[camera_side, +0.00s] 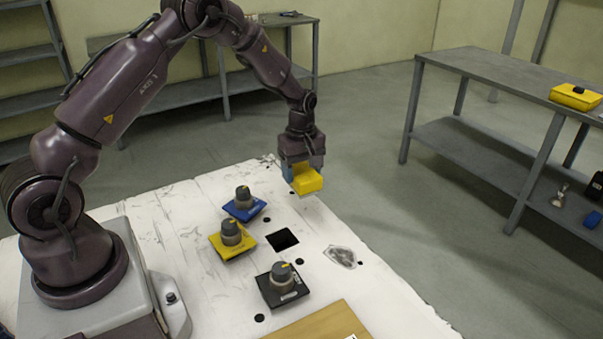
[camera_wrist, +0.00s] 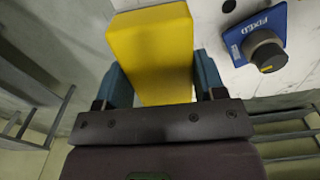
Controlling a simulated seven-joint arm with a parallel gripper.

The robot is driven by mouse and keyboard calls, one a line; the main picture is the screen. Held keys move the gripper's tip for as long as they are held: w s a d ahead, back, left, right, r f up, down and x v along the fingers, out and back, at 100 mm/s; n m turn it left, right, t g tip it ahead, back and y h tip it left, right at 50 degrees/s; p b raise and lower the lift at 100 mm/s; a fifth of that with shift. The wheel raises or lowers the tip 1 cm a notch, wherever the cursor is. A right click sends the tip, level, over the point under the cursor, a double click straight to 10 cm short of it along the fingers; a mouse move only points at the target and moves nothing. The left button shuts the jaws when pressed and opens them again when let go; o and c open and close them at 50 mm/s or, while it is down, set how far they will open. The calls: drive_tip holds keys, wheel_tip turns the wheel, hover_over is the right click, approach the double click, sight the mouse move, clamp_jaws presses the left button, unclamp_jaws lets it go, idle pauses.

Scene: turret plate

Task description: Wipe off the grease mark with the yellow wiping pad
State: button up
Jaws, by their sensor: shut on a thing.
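My gripper (camera_side: 301,170) is shut on the yellow wiping pad (camera_side: 307,180) and holds it above the far right edge of the white table (camera_side: 170,215). The wrist view shows the pad (camera_wrist: 152,50) between the two blue-grey fingers of my gripper (camera_wrist: 155,88). The grease mark (camera_side: 341,257) is a grey smudged patch on the table's right side, nearer the side camera than the pad. The pad is apart from the mark. The mark does not show in the wrist view.
Blue (camera_side: 244,204), yellow (camera_side: 232,240) and black (camera_side: 283,285) plates with grey knobs stand on the table around a dark square hole (camera_side: 282,239). The blue plate shows in the wrist view (camera_wrist: 256,38). A wooden board (camera_side: 318,325) lies at the front.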

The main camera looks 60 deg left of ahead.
idle(0.4)
drive_tip(key=s+d, duration=0.2)
drive_tip(key=d, duration=2)
drive_tip(key=shift+w+f, duration=0.2)
drive_tip(key=shift+f, duration=2.5)
drive_tip(key=shift+a+f, duration=0.55)
drive_tip(key=shift+f, duration=0.3)
drive_tip(key=shift+c, duration=0.4)
drive_tip(key=shift+a, duration=3.35)
drive_tip(key=shift+d, duration=4.05)
wheel_tip(320, 180, up, 8)
drive_tip(key=shift+a, duration=0.1)
